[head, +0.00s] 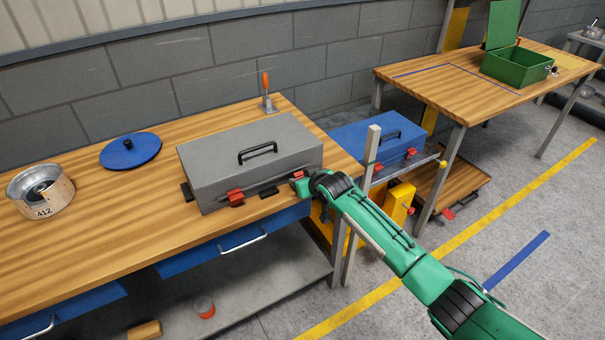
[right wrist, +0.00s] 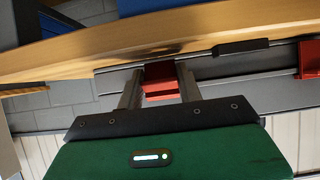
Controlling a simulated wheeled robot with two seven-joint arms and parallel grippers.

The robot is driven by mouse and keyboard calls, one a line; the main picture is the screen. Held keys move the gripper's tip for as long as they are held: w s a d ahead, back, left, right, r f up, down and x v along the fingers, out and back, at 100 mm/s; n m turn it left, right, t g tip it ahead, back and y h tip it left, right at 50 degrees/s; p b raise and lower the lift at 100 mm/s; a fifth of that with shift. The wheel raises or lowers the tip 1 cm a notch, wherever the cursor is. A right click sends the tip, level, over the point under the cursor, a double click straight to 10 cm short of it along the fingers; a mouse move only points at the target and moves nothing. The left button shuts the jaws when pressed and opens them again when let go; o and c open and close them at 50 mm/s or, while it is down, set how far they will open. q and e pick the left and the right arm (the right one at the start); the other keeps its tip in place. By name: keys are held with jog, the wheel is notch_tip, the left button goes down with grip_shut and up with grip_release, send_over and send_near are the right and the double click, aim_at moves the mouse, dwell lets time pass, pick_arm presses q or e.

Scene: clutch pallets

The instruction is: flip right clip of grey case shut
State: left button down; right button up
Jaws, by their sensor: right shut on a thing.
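The grey case (head: 225,160) stands on the wooden table with its lid down and a black handle on top. Its left red clip (head: 235,197) is on the front face and also shows at the right edge of the right wrist view (right wrist: 309,58). My right gripper (head: 303,186) is at the right end of the case's front. In the right wrist view its fingers (right wrist: 160,85) are shut on the right red clip (right wrist: 160,76), which sits between them. I cannot tell the clip's exact angle. My left gripper is not in view.
A blue case (head: 375,140) sits lower to the right. A green open box (head: 515,66) stands on the far table.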

jog(key=g+p, duration=0.1)
jog(key=r+g+h+p, duration=0.1)
jog(key=shift+w+a+r+p, duration=0.1)
jog(key=shift+w+a+p, duration=0.15)
jog(key=shift+w+p, duration=0.1)
jog(key=shift+w+g+h, duration=0.1)
jog(key=shift+g+h, duration=0.4)
jog(key=shift+g, duration=0.3)
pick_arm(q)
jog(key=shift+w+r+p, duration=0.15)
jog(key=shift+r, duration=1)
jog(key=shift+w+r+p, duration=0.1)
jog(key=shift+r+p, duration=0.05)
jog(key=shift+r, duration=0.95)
pick_arm(e)
jog(key=shift+w+a+g+h, duration=0.2)
jog(key=shift+g+h, duration=0.3)
jog(key=shift+g, duration=0.3)
jog(key=o, duration=1)
pick_arm(q)
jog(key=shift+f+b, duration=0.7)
jog(key=shift+b, duration=0.05)
pick_arm(e)
jog(key=v, duration=1.3)
jog(key=shift+d+r, duration=0.1)
jog(key=shift+r, duration=0.35)
